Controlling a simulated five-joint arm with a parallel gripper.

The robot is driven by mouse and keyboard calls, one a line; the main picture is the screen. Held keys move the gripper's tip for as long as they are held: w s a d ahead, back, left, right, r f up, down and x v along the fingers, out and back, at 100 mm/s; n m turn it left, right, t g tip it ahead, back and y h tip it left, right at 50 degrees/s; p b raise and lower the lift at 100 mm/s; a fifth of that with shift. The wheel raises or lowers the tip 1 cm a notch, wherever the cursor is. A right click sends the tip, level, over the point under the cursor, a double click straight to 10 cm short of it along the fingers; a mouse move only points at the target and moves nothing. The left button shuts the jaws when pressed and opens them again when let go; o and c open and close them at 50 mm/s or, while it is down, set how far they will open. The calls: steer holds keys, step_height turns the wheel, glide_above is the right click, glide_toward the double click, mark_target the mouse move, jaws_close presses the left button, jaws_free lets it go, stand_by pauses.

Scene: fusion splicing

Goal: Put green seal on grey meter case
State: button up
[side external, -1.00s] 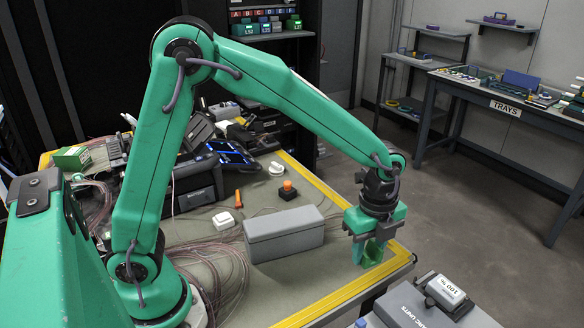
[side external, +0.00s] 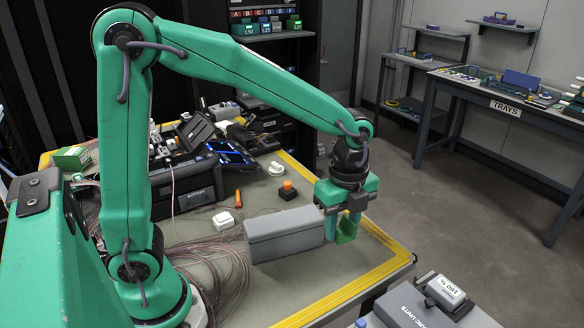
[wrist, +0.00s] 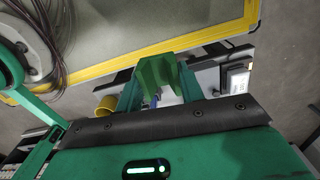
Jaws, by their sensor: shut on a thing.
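The green seal (side external: 347,234) is between the fingers of my gripper (side external: 341,222), which is shut on it. It hangs just right of the right end of the grey meter case (side external: 284,240) in the side external view. The case is a closed, long grey box on the mat, with its lid bare. I cannot tell whether the seal clears the case's top. In the wrist view the seal (wrist: 158,80) shows as a green block between my green fingers; the case is not clearly seen there.
A white block (side external: 223,220), an orange-topped black button (side external: 288,190) and an orange marker (side external: 238,198) lie behind the case. Loose fibres (side external: 218,258) spread at its left. The yellow mat border (side external: 385,240) runs along the right. A labelled device (side external: 445,290) stands in front right.

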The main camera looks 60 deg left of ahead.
steer(key=s+a+r+n, duration=0.1)
steer(key=s+a+r, duration=0.4)
steer(key=s, duration=0.2)
steer(key=shift+a, duration=0.35)
steer(key=shift+s, duration=0.1)
glide_above(284, 220)
step_height(284, 220, down, 7)
steer(key=shift+a, duration=0.15)
steer(key=shift+f, duration=2)
steer(key=shift+f, duration=0.1)
steer(key=o, duration=1)
